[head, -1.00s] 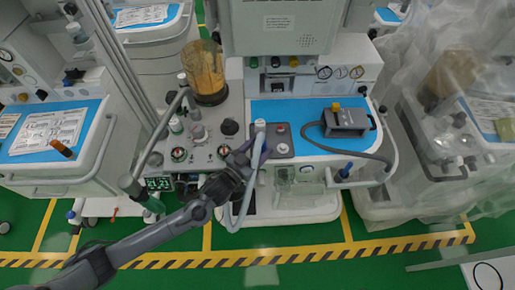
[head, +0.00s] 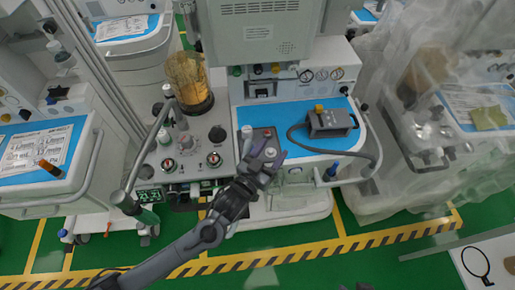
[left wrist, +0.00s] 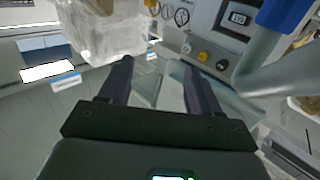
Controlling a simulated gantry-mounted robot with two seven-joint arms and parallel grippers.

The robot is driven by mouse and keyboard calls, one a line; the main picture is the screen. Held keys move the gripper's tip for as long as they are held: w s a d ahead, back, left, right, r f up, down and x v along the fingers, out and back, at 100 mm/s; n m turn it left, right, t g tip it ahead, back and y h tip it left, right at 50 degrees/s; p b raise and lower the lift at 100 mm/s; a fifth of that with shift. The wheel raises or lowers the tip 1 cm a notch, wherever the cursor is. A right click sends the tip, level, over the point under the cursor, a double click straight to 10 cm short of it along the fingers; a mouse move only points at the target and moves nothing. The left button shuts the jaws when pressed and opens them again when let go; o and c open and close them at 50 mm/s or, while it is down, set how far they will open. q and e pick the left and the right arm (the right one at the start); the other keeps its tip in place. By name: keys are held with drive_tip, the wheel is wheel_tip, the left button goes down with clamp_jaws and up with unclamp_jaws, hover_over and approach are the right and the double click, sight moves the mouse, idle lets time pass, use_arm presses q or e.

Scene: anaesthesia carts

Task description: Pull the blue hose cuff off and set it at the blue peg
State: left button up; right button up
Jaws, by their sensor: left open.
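A blue fitting (head: 331,170), which looks like the cuff or the peg, stands at the front right of the middle cart. I cannot tell which. In the left wrist view a blue sleeve (left wrist: 285,14) sits at the upper right above a thick grey tube (left wrist: 258,62). My left gripper (head: 268,150) is over the front of the middle cart, left of the blue fitting and apart from it. In the left wrist view its two fingers (left wrist: 158,70) are spread with nothing held between them. My right gripper is not in view.
A grey device (head: 331,122) with a dark hose (head: 372,150) stands on the blue top of the middle cart. An amber canister (head: 188,80) stands to the left. A cart under clear plastic (head: 405,175) is at the right. The green floor (head: 300,243) in front is open.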

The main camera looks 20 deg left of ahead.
use_arm(q)
drive_tip(key=shift+s+d+r, duration=0.15)
drive_tip(key=shift+d+r, duration=0.25)
drive_tip(key=shift+d, duration=0.25)
drive_tip(key=shift+s+d+r, duration=0.15)
drive_tip(key=shift+d+r, duration=0.2)
drive_tip(key=shift+d, duration=0.3)
